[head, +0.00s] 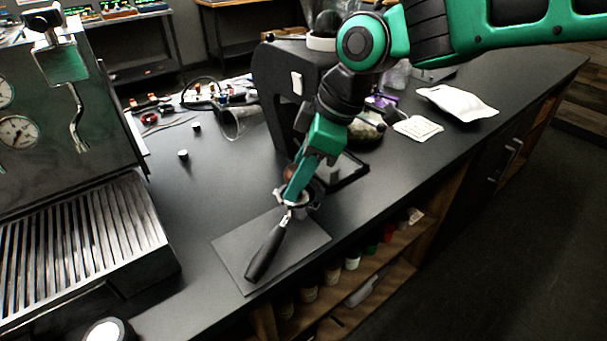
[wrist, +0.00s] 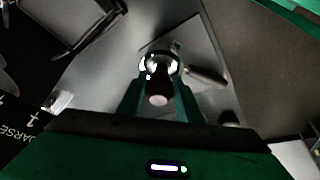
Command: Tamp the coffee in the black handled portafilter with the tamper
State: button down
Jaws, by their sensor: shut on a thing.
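The portafilter lies on a dark square mat (head: 301,248), its black handle (head: 266,253) pointing toward the counter's front edge. The handle also shows in the wrist view (wrist: 208,77). My gripper (head: 293,192) points down over the portafilter's basket end and hides part of it. In the wrist view my gripper (wrist: 160,95) is shut on the tamper (wrist: 158,78), with a finger on each side. The tamper's shiny metal part is over the basket. Whether it touches the coffee is hidden, and the coffee itself cannot be seen.
A black grinder (head: 275,85) stands just behind my gripper. The espresso machine (head: 85,230) is at the left. A white bag (head: 458,103) and a white packet (head: 418,128) lie at the right. The counter between machine and mat is mostly clear.

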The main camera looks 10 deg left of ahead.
jog(key=shift+f, duration=0.1)
dwell(0.4)
jog(key=shift+r, duration=4.1)
